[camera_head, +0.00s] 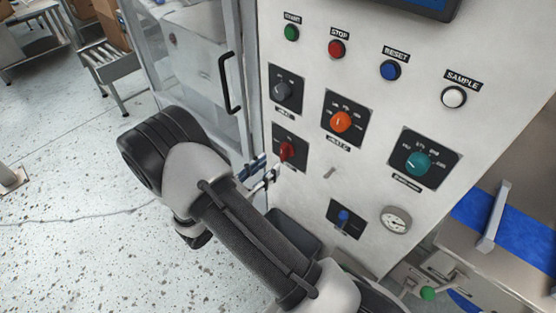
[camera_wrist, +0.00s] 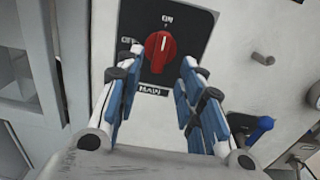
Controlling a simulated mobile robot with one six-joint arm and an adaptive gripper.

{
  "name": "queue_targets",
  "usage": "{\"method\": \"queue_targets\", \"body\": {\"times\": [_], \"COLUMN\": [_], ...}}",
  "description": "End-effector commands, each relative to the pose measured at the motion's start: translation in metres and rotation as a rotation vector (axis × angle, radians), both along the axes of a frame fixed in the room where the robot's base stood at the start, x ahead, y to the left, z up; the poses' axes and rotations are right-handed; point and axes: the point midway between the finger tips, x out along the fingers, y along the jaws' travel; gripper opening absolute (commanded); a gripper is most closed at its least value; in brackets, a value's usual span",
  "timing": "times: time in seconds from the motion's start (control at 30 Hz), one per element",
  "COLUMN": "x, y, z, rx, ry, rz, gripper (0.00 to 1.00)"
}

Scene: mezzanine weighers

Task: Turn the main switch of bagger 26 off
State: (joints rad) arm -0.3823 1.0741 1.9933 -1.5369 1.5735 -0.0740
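The main switch is a red rotary knob (camera_wrist: 160,50) on a black plate (camera_wrist: 190,18) labelled MAIN in the wrist view. Its white pointer line stands about upright, toward the ON mark at the top; OFF is marked at the left. The red knob also shows in the head view (camera_head: 287,150), low on the left of the panel. My gripper (camera_wrist: 160,68) is open, with its blue-padded fingertips at either side of the knob's lower part. I cannot tell whether they touch it. In the head view my gripper (camera_head: 261,172) is partly hidden behind my arm.
Several push buttons sit above. A clear door with a black handle (camera_head: 229,83) stands left of it.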

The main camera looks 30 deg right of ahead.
Motion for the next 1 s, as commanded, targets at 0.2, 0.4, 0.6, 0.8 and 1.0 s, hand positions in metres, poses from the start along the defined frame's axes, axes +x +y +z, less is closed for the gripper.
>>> {"method": "queue_targets", "body": {"times": [0.2, 0.4, 0.6, 0.8, 1.0], "x": [0.013, 0.018, 0.019, 0.019, 0.019], "y": [-0.037, -0.051, -0.052, -0.052, -0.052], "z": [-0.001, 0.000, 0.000, 0.000, 0.000], "rx": [0.001, 0.000, 0.000, 0.000, 0.000], "ry": [-0.001, 0.000, 0.000, 0.000, 0.000], "rz": [-0.003, -0.001, 0.000, 0.000, 0.000], "gripper": [0.35, 0.35, 0.35, 0.28, 0.15]}}
